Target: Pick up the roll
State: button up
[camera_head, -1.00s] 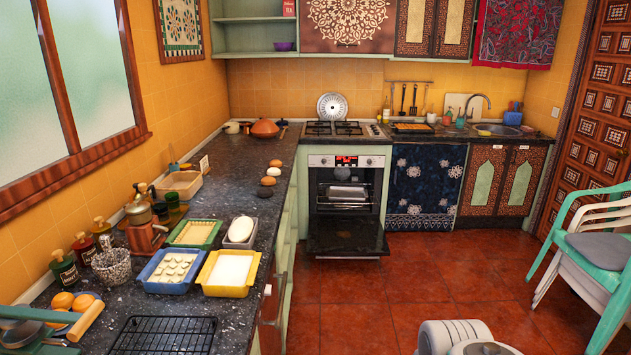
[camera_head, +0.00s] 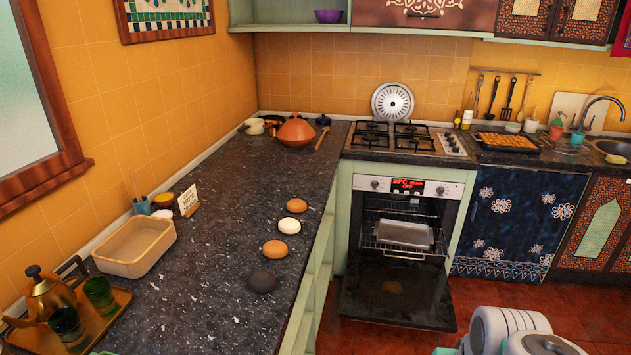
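Several round rolls lie in a line on the dark speckled counter (camera_head: 200,270). The farthest is an orange-brown roll (camera_head: 296,205). Nearer are a whitish roll (camera_head: 289,225), a brown roll (camera_head: 274,249) and a very dark, almost black roll (camera_head: 262,280). They lie apart from each other near the counter's right edge. My gripper is not in view. White and grey rounded parts of my arm (camera_head: 510,330) show at the bottom right, apart from the rolls and right of the counter.
A beige rectangular dish (camera_head: 136,246) and a tray with a brass teapot (camera_head: 48,296) stand on the left. A small sign (camera_head: 188,200) stands near the wall. The oven door (camera_head: 398,297) hangs open beyond the counter edge. The counter around the rolls is largely clear.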

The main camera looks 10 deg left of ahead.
aim_at(294, 205)
jog(key=i, duration=2.15)
jog(key=u, duration=3.95)
